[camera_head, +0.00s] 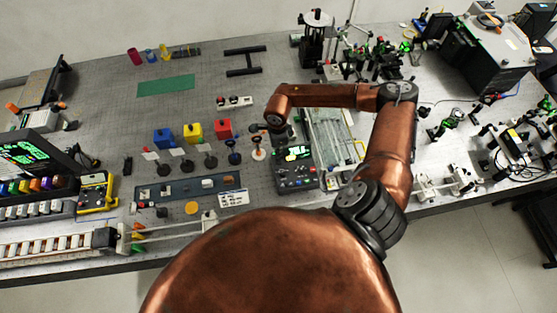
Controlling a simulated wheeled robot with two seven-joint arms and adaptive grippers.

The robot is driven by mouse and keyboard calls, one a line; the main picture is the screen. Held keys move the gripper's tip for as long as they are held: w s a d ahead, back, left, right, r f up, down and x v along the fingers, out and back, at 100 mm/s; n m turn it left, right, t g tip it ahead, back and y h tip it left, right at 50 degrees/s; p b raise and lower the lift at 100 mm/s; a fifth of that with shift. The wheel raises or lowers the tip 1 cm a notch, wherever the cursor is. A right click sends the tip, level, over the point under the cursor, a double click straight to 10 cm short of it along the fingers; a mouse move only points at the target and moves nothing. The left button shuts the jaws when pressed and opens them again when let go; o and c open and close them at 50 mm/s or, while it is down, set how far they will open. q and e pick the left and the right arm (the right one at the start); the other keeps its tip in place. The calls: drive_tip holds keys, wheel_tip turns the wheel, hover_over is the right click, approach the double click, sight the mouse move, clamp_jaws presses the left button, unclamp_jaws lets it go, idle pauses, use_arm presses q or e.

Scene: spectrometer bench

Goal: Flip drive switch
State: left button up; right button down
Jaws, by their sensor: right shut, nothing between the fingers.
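A dark control box (297,178) with a lit green display and several small knobs stands near the middle of the bench. Which of its small parts is the drive switch is too small to tell. My right arm reaches up from the bottom and bends left over the bench. My right gripper (282,136) points down just behind the control box, shut and empty. It is small and partly hidden by my wrist, and I cannot tell whether it touches the box. My left gripper is not in view.
A clear-topped tray (338,138) stands right of the control box, partly behind my arm. Blue (163,138), yellow (193,131) and red (223,128) blocks and several small round stands are to the left. A green mat (166,85) lies farther back, with bare bench around it.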

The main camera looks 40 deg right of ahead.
drive_tip(key=shift+f+b, duration=0.9)
drive_tip(key=shift+f, duration=0.2)
idle(0.7)
drive_tip(key=shift+r+p, duration=1.7)
drive_tip(key=shift+r, duration=1.9)
drive_tip(key=shift+f, duration=0.1)
